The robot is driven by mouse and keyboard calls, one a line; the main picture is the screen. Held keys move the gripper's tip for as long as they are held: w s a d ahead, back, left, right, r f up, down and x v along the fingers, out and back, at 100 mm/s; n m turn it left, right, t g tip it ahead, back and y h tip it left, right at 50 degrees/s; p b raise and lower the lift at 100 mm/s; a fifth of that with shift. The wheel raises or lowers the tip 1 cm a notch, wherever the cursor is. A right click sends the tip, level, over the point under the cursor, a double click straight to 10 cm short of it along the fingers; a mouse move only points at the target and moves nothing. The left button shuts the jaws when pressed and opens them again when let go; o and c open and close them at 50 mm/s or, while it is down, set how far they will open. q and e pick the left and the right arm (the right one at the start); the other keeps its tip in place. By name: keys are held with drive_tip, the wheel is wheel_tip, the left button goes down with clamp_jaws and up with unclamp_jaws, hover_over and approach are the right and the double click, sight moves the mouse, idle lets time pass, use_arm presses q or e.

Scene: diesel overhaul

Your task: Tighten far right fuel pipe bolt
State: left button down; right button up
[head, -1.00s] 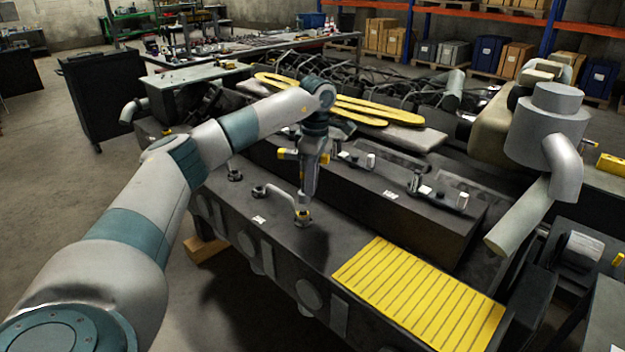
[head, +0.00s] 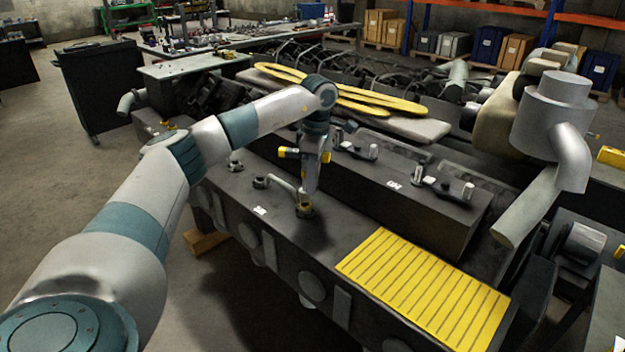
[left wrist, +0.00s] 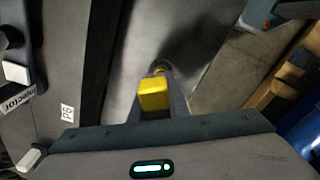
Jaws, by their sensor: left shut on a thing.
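My left gripper (head: 307,180) points down over the near ledge of the dark engine block (head: 270,232). It is shut on a tool with yellow parts (head: 290,153), which also shows as a yellow block in the left wrist view (left wrist: 153,95). The tool's lower end is at the brass-coloured bolt (head: 304,208) at the right end of a pale fuel pipe (head: 284,188). The tool partly hides this bolt, and I cannot tell how fully they are engaged. My right gripper is out of view.
A yellow slatted panel (head: 420,290) lies right of the bolt. A raised dark cover (head: 400,205) with injector fittings stands behind it. Long yellow-edged pieces (head: 375,103) lie farther back. A grey exhaust pipe (head: 555,125) rises at right. Open floor lies left.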

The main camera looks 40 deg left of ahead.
use_arm(q)
drive_tip(key=shift+f+b, duration=0.35)
drive_tip(key=shift+f, duration=0.45)
drive_tip(key=shift+r+p, duration=0.6)
drive_tip(key=shift+r, duration=0.25)
drive_tip(key=shift+w+a+n+p, duration=0.15)
drive_tip(key=shift+n+p, duration=0.15)
drive_tip(key=shift+n, duration=0.75)
drive_tip(key=shift+w+a+n+p, duration=0.15)
drive_tip(key=shift+n+p, duration=0.1)
drive_tip(key=shift+n, duration=0.85)
drive_tip(key=shift+w+a+n+p, duration=0.15)
drive_tip(key=shift+n+p, duration=0.15)
drive_tip(key=shift+n, duration=0.75)
drive_tip(key=shift+d+f, duration=0.1)
drive_tip(key=shift+f, duration=0.05)
